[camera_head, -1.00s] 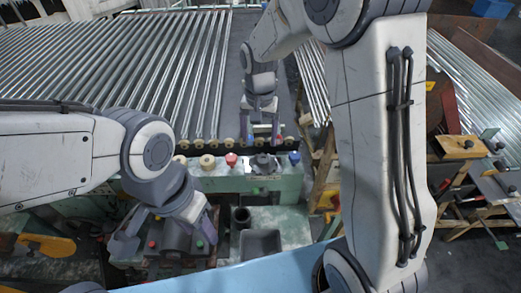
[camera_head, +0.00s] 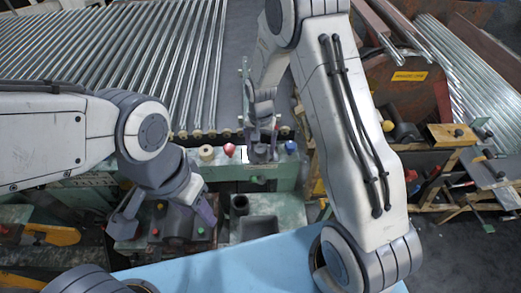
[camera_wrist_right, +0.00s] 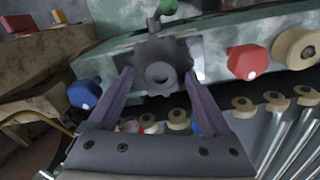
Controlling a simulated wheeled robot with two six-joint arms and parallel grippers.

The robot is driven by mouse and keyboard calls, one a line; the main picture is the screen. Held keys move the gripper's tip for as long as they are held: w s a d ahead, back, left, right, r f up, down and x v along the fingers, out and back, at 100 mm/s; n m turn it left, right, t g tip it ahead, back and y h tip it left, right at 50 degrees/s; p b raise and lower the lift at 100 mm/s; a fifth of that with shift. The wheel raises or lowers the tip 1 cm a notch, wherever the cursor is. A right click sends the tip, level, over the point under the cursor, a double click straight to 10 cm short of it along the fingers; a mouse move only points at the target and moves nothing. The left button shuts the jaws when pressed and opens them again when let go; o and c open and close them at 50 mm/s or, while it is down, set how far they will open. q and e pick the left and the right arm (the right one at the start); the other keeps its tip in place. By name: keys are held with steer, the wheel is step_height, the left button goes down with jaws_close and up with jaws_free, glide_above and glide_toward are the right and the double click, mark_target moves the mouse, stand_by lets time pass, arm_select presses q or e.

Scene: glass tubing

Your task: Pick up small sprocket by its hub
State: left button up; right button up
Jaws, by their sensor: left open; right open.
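The small sprocket, a dark grey toothed disc with a round hub (camera_wrist_right: 158,72), lies on the pale green ledge of the machine. In the right wrist view it sits between the fingertips of my open right gripper (camera_wrist_right: 158,80), one finger on each side, with gaps visible. In the head view my right gripper (camera_head: 261,150) hangs over the ledge and mostly hides the sprocket. Whether the fingers are level with the hub is unclear. My left gripper (camera_head: 163,212) is open, with its fingers spread around a dark control box (camera_head: 178,224) with coloured buttons.
A red knob (camera_head: 229,149) and a cream roller (camera_head: 206,153) stand left of the sprocket, and a blue knob (camera_head: 291,147) to its right. Glass tubes (camera_head: 120,60) fill the rack behind. A grey tray (camera_head: 259,228) is in front; wooden stands are at right.

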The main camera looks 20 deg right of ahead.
jaws_close()
steer(key=shift+r, duration=0.15)
